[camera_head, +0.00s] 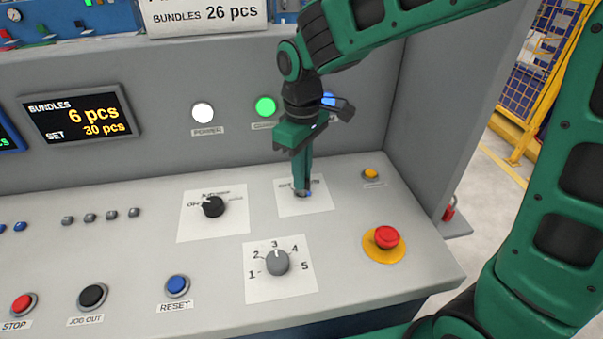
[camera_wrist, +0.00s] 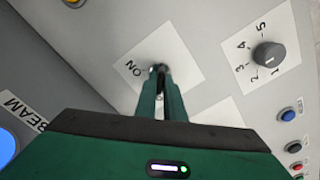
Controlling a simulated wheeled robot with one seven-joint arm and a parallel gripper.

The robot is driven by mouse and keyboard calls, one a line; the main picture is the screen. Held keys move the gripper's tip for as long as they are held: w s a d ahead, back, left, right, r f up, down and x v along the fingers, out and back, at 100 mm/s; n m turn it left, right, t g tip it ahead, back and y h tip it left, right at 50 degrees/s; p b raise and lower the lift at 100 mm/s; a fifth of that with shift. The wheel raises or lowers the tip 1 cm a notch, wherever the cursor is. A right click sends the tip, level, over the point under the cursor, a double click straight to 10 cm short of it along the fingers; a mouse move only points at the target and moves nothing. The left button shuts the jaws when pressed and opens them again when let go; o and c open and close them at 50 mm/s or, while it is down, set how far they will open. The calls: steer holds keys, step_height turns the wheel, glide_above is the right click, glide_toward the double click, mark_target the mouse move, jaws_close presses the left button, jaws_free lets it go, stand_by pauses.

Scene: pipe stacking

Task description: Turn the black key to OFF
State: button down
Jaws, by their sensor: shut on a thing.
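My gripper (camera_head: 302,190) points down at a white switch plate (camera_head: 320,205) on the right of the grey console. Its narrow green fingers are shut on the black key, which they almost fully hide. In the wrist view, only a small dark and shiny part of the key (camera_wrist: 159,67) shows at the fingertips of my gripper (camera_wrist: 160,72). The word ON shows on the plate (camera_wrist: 190,60) left of the key. The OFF mark cannot be made out in either view, and the key's exact angle is hidden.
A black selector knob (camera_head: 213,206) is left of the plate. A grey numbered dial (camera_head: 277,262) is in front, and a red emergency button (camera_head: 386,238) is to the right front. A small yellow button (camera_head: 371,174) and the upright lamp panel (camera_head: 160,130) are close by.

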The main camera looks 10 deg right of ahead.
steer(key=shift+w+r, duration=0.1)
steer(key=shift+w, duration=0.05)
steer(key=c, duration=1.9)
jaws_free()
steer(key=shift+o, duration=0.2)
step_height(320, 180, up, 11)
steer(key=shift+d+f, duration=0.1)
steer(key=shift+f, duration=0.1)
